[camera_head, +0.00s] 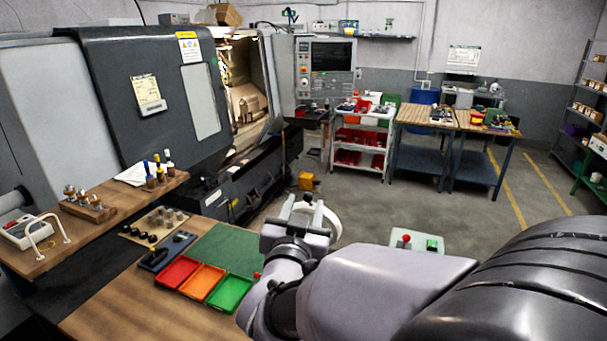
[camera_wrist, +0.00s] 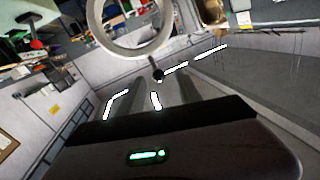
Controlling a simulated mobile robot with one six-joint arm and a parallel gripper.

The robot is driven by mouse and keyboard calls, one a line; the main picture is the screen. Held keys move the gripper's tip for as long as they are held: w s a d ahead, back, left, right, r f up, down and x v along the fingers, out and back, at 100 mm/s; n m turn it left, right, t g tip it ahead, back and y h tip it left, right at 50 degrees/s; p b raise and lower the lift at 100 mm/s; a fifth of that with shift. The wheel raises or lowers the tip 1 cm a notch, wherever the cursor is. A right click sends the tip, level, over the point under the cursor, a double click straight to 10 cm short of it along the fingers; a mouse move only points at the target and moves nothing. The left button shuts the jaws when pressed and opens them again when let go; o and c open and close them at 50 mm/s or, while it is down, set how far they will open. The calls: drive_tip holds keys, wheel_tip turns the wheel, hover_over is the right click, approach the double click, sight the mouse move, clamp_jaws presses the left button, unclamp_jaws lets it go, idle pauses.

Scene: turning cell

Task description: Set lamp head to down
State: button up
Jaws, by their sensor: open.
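The lamp head is a pale ring (camera_wrist: 128,51), seen at the top of the wrist view. Its rim also shows in the head view (camera_head: 337,224), just right of my gripper and partly hidden by it. A small dark ball knob (camera_wrist: 158,74) sits at the ring's lower edge in the wrist view, close to the fingertips. My gripper (camera_head: 297,208) is open, above the near bench's right end. In the wrist view its fingers (camera_wrist: 160,88) reach toward the knob. I cannot tell whether they touch it. The lamp's arm is not clearly visible.
The wooden bench (camera_head: 110,315) holds a red tray (camera_head: 177,272), an orange tray (camera_head: 202,281) and a green tray (camera_head: 230,293). A lathe (camera_head: 140,95) stands behind it. A button box (camera_head: 417,241) is right of my gripper. Open floor (camera_head: 390,205) lies beyond.

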drive_tip(key=w, duration=0.3)
drive_tip(key=w+d+p, duration=0.1)
drive_tip(key=w, duration=0.3)
drive_tip(key=shift+d, duration=0.15)
drive_tip(key=shift+s, duration=0.1)
clamp_jaws()
idle(1.0)
